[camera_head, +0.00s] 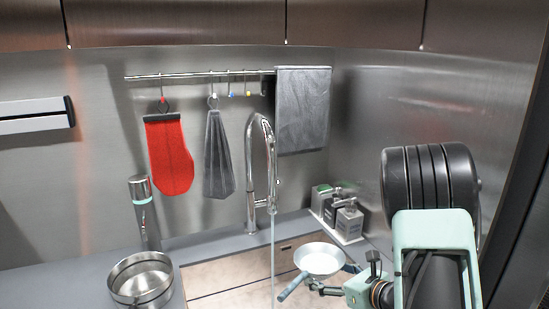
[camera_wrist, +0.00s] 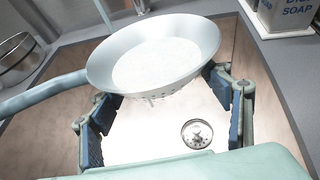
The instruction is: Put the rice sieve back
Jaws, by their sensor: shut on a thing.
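The rice sieve is a pale round bowl (camera_head: 320,259) with a blue-grey handle (camera_head: 291,287) pointing to the lower left. In the wrist view the sieve (camera_wrist: 150,50) has a pale, speckled inside and small holes underneath. My gripper (camera_head: 334,278) is shut on the sieve, with a finger on either side of its bowl in the wrist view (camera_wrist: 163,92). The sieve is held over the sink (camera_head: 225,295), roughly level. The exact contact points are partly hidden by the bowl.
Water (camera_head: 273,262) runs from the tall faucet (camera_head: 262,165), left of the bowl. A steel pot (camera_head: 141,283) stands on the left counter. Soap bottles (camera_head: 347,218) stand at the right back. A red mitt (camera_head: 169,155), grey cloths and small hooks hang on a wall rail (camera_head: 190,75).

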